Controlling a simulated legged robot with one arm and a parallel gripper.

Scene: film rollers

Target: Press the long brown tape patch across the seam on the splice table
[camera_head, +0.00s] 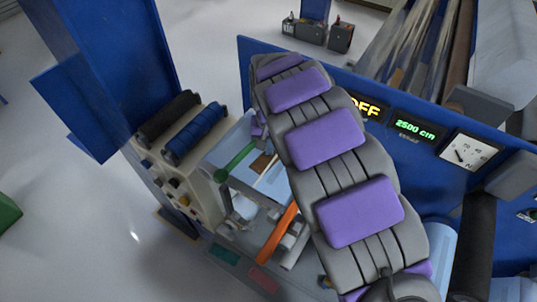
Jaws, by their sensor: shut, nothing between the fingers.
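The splice table (300,262) is in the middle of the head view, partly covered by my grey and purple arm. A light blue film sheet (237,136) lies across its upper part. A small brown piece (261,163), which looks like the tape patch, lies on the blue surface just left of my arm. A thin pale strip next to it may be the seam, but I cannot tell. My gripper is hidden behind my arm, so its place relative to the brown piece does not show.
A green-handled bar (236,160) and an orange bar (278,234) are close by on the table. A beige rack (186,172) with dark and blue rollers (196,132) stands left. A blue panel (440,160) with lit displays stands right. Open floor lies at far left.

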